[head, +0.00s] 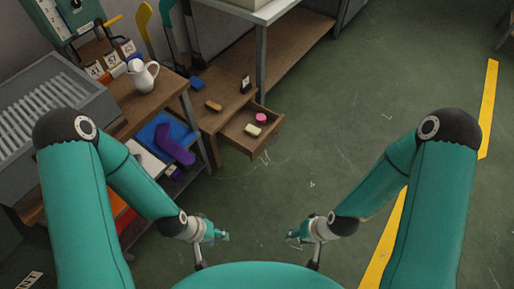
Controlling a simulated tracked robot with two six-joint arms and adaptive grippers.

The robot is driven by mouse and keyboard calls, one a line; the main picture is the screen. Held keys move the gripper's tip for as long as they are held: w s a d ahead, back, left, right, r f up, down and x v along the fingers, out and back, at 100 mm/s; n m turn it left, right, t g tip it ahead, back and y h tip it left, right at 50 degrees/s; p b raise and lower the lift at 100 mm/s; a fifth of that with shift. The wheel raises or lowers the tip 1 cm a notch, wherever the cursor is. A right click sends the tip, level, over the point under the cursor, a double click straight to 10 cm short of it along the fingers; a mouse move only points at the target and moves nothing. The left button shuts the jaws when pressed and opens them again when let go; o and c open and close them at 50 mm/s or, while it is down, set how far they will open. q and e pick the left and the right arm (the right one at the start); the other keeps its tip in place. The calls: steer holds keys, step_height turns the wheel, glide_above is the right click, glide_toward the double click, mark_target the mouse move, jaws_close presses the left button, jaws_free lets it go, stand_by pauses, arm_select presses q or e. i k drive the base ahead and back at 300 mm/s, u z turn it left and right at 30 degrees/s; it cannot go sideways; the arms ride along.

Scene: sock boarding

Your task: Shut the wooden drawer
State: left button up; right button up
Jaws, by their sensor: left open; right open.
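The wooden drawer (262,146) is pulled out of the small low wooden cabinet (222,92) near the middle of the head view. A pink round item (261,118) and a pale yellow block (252,129) lie inside it. My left gripper (226,237) is open and empty, low in the view. My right gripper (291,238) is open and empty to its right. Both are well apart from the drawer, nearer to me.
Left of the cabinet is a wooden table (128,112) with a white pitcher (143,76); a purple sock-shaped item (175,146) lies on its lower shelf. A brown item (213,105) and a dark item (245,84) are on the cabinet. Green floor (330,130) is clear.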

mark_target(232, 133)
steer(key=z, duration=0.2)
steer(key=i, duration=0.9)
steer(key=u, duration=0.1)
